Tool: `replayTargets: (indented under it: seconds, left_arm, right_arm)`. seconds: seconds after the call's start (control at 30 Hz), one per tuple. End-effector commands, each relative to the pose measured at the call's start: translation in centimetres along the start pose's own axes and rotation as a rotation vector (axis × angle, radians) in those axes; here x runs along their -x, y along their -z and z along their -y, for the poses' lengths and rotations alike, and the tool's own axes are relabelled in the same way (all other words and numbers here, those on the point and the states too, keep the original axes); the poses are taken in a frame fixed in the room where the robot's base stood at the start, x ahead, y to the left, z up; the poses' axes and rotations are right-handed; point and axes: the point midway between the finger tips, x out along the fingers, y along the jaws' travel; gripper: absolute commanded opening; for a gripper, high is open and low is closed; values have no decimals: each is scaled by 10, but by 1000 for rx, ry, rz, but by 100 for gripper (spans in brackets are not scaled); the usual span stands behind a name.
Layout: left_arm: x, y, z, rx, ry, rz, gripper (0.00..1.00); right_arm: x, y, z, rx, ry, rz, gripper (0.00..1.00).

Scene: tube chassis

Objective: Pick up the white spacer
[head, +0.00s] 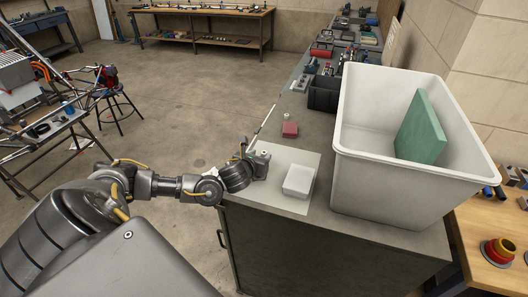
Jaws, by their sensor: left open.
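A white rectangular block (299,180), which looks like the white spacer, lies on a pale mat (290,205) on the grey cabinet top. My left gripper (262,158) is over the left part of the mat, to the left of the white block and apart from it. It is open; its fingers are small in the head view and partly hidden by the wrist. A small light spot shows at the fingers, and I cannot tell what it is. My right gripper is out of view.
A large white bin (375,185) with a green panel (421,128) in it stands close to the right of the mat. A red block (290,129) lies behind the mat. A black box (324,94) and several tools are farther back. The cabinet's front edge is near.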

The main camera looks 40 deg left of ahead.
Motion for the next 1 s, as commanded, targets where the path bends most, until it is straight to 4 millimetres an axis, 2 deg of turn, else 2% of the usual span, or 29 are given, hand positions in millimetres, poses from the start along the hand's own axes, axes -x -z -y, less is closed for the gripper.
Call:
replayTargets:
  seconds: [0.03, 0.2, 0.5, 0.83, 0.87, 1.0]
  left_arm:
    - [-5, -4, 0, 0, -1, 0, 45]
    - [-24, -1, 0, 0, -1, 0, 45]
    - [-29, 1, 0, 0, 1, -1, 45]
    - [-29, 1, 0, 0, 0, 0, 3]
    - [-29, 1, 0, 0, 0, 0, 0]
    - [-29, 1, 0, 0, 0, 0, 0]
  right_arm:
    - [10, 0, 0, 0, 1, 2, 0]
    - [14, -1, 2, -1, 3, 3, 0]
    - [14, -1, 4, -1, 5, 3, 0]
    - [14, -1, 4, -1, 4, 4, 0]
    - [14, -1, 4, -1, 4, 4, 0]
    - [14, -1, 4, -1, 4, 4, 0]
